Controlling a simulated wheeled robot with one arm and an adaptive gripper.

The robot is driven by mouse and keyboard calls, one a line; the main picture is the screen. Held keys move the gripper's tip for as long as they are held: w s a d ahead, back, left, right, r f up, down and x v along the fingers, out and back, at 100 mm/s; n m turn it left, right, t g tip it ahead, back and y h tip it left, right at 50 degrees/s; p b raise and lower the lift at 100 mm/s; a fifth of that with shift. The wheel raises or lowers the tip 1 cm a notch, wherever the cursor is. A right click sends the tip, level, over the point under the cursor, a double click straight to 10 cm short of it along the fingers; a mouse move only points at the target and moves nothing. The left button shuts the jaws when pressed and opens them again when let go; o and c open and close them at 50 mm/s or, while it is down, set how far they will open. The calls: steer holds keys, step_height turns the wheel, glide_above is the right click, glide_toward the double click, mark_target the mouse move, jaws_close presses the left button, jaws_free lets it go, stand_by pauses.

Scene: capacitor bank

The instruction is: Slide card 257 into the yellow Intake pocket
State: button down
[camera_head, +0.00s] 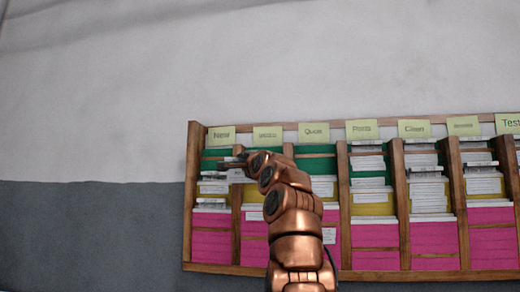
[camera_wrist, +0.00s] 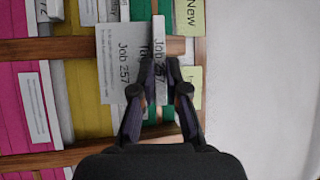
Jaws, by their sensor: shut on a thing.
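Card 257 (camera_wrist: 112,85) is a white card printed "Job 257", with a strip bearing the same words along one edge. My gripper (camera_wrist: 161,72) is shut on that strip edge. In the wrist view, which is turned sideways, the card is in front of the Intake column, overlapping its green and yellow rows. The yellow Intake pocket (camera_wrist: 88,118) shows partly beside the card. The second column's label (camera_head: 267,134) is blurred there.
A wooden rack (camera_head: 187,195) has several columns with green, yellow and pink rows, many holding white cards. Wooden dividers (camera_wrist: 60,48) flank the Intake column. The New label (camera_head: 221,136) marks the column to its left. Bare wall (camera_head: 90,100) is left and above.

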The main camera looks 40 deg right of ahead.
steer(key=shift+s+d+r, duration=0.1)
steer(key=shift+s+r, duration=0.2)
steer(key=shift+s, duration=0.2)
steer(key=shift+s+d+r, duration=0.1)
steer(key=shift+s+r, duration=0.15)
steer(key=shift+s, duration=0.25)
stand_by(0.8)
steer(key=shift+s+f, duration=0.1)
steer(key=shift+s+r, duration=0.2)
steer(key=shift+s, duration=0.2)
steer(key=shift+s+r, duration=0.15)
steer(key=shift+r, duration=0.05)
stand_by(0.5)
steer(key=shift+s, duration=0.1)
steer(key=shift+s+r+y, duration=0.15)
steer(key=shift+s+y, duration=0.15)
steer(key=shift+s, duration=0.1)
steer(key=shift+s+r, duration=0.2)
steer(key=shift+s, duration=0.2)
steer(key=shift+s+a+r, duration=0.1)
steer(key=shift+s+r, duration=0.2)
steer(key=shift+s, duration=0.55)
